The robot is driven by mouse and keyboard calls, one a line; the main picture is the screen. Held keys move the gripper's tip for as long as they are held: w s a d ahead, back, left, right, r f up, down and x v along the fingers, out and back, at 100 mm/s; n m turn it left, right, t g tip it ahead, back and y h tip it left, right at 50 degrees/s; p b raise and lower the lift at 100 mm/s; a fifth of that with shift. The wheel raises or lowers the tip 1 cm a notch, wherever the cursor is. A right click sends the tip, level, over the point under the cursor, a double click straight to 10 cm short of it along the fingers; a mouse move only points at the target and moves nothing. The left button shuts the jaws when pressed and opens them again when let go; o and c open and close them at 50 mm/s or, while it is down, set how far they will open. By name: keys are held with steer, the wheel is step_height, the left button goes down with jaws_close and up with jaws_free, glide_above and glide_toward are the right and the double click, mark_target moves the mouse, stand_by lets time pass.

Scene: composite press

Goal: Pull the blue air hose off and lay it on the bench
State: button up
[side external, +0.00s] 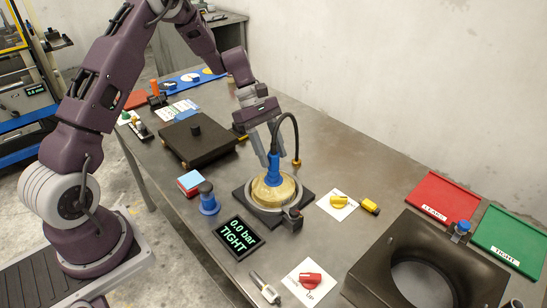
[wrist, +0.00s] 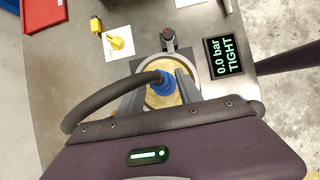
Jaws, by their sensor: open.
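The blue air hose has a blue fitting (side external: 273,170) standing upright on top of a golden domed part (side external: 268,191). Its black tube arches up and over to the right, ending in a brass tip (side external: 296,162). The dome sits in a grey ring on a dark square base (side external: 243,200). My gripper (side external: 268,152) is open, pointing down over the dome, with its fingers on either side of the blue fitting. In the wrist view the fitting (wrist: 162,83) shows between the two fingers; whether they touch it cannot be told. The black tube curves away left.
A display (side external: 238,238) reading "0.0 bar TIGHT" lies in front of the base. A blue knobbed part (side external: 207,199) stands left. A yellow valve (side external: 339,201) and a red one (side external: 311,278) lie on white cards. Bare bench (side external: 330,165) shows behind the yellow valve.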

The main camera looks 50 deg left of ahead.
jaws_close()
steer(key=shift+r, duration=0.1)
steer(key=shift+r, duration=2.65)
